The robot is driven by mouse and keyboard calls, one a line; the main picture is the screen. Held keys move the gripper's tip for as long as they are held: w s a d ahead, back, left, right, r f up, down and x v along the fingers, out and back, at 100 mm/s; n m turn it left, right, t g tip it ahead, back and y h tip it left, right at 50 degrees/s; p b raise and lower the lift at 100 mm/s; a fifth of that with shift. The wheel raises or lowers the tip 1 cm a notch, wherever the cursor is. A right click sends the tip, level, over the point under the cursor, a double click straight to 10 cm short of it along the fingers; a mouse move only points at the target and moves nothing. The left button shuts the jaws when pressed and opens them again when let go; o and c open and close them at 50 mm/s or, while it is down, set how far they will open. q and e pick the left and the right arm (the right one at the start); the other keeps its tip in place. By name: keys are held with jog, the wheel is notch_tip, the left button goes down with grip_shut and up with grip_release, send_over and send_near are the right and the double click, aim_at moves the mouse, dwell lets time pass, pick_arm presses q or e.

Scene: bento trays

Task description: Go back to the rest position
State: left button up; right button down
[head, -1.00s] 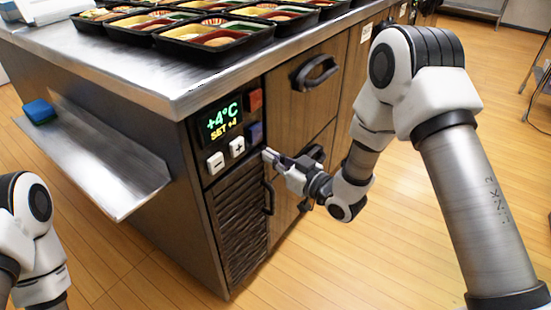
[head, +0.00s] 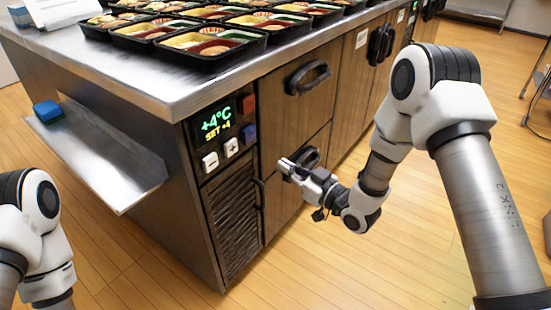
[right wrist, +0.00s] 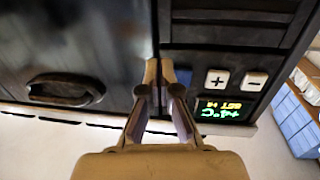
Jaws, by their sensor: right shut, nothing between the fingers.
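My right gripper (head: 284,168) is shut and empty, in front of the counter's wooden drawer fronts and right of the control panel. A visible gap lies between its tip and the panel buttons in the head view. In the right wrist view the closed fingers (right wrist: 163,75) point toward the panel edge, near the blue button (right wrist: 183,78). The panel display (head: 216,124) glows green and yellow and reads +4°C, SET +4. My left arm shows at the lower left of the head view, but its gripper is out of frame.
The steel counter (head: 150,84) carries several filled bento trays (head: 212,55). A steel side shelf (head: 105,160) holds a blue block (head: 47,111). Drawer handles (head: 308,77) stick out near my right arm. Open wooden floor (head: 400,262) lies to the right.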

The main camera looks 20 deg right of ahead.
jog(key=d+p+v, duration=0.1)
jog(key=v, duration=0.4)
jog(key=s+a+f+m+g+h, duration=0.1)
jog(key=s+a+f+g+h, duration=0.15)
jog(key=s+f, duration=0.5)
jog(key=s+a+f+g+h, duration=0.1)
jog(key=s+f+g, duration=0.3)
jog(key=f, duration=0.7)
jog(key=s+d+f+m+g+h, duration=0.2)
jog(key=s+d+f+g, duration=0.15)
jog(key=s, duration=0.45)
jog(key=s+d+f+m+g+h, duration=0.2)
jog(key=s+f+g+h, duration=0.15)
jog(key=s, duration=0.55)
notch_tip(320, 180, up, 31)
jog(key=s+m+g+p, duration=0.1)
jog(key=s+g+p, duration=0.1)
jog(key=p, duration=2.9)
jog(key=shift+d, duration=0.35)
jog(key=shift+s+f, duration=0.15)
